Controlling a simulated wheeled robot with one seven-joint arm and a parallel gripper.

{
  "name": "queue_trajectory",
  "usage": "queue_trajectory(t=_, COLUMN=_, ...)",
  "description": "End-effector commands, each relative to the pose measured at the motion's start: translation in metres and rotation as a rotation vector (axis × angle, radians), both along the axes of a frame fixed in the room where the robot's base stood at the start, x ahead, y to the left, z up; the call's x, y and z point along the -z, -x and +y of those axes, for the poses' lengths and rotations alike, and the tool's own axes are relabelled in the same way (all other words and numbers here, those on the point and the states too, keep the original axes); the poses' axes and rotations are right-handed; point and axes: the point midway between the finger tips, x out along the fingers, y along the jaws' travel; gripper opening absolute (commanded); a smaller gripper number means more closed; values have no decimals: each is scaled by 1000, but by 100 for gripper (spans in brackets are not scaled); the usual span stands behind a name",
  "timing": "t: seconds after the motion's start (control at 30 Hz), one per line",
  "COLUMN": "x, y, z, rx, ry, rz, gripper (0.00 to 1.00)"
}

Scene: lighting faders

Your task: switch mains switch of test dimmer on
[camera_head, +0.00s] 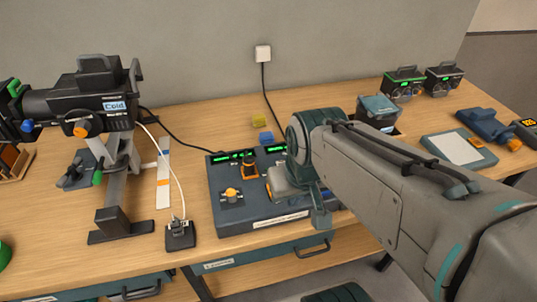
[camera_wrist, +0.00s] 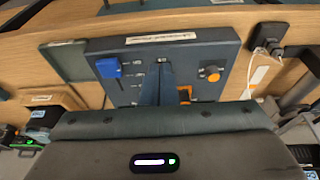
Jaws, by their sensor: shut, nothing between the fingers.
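The test dimmer (camera_head: 231,221) is a dark blue-grey console on the wooden bench, with green-lit displays along its back. An orange knob (camera_head: 231,193) and an orange fader cap (camera_head: 250,166) show on its left part. My arm hides much of its right part in the head view. The wrist view shows the console the other way up, with a blue control (camera_wrist: 108,67) at left and the orange knob (camera_wrist: 210,73) at right. My gripper (camera_wrist: 163,66) is shut and empty, over the panel between these two. Contact with the panel cannot be told. Panel lettering is too small to read, so I cannot tell which control is the mains switch.
A spotlight (camera_head: 92,100) on a stand and a small socket box (camera_head: 180,236) stand left of the console. Yellow and blue blocks (camera_head: 265,137) lie behind it. Black devices (camera_head: 404,84) and a grey pad (camera_head: 458,150) occupy the right. A cable runs to the wall outlet (camera_head: 263,53).

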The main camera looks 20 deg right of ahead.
Motion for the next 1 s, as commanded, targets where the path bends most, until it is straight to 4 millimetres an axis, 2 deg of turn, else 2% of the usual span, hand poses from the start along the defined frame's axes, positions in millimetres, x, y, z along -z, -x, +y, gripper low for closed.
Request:
queue_trajectory(t=0.17, x=0, y=-1, z=0, rx=0, ry=1, rz=2, gripper=0)
queue_trajectory(t=0.27, x=-4, y=-12, z=0, rx=4, ry=7, rz=15, gripper=0)
queue_trajectory(t=0.6, x=-23, y=-98, z=0, rx=13, ry=16, rz=111, gripper=0)
queue_trajectory(t=0.7, x=-25, y=-117, z=0, rx=11, ry=8, rz=130, gripper=0)
queue_trajectory(t=0.83, x=-25, y=-130, z=0, rx=10, ry=2, rz=143, gripper=0)
queue_trajectory(t=1.0, x=-26, y=-132, z=1, rx=8, ry=0, rz=145, gripper=0)
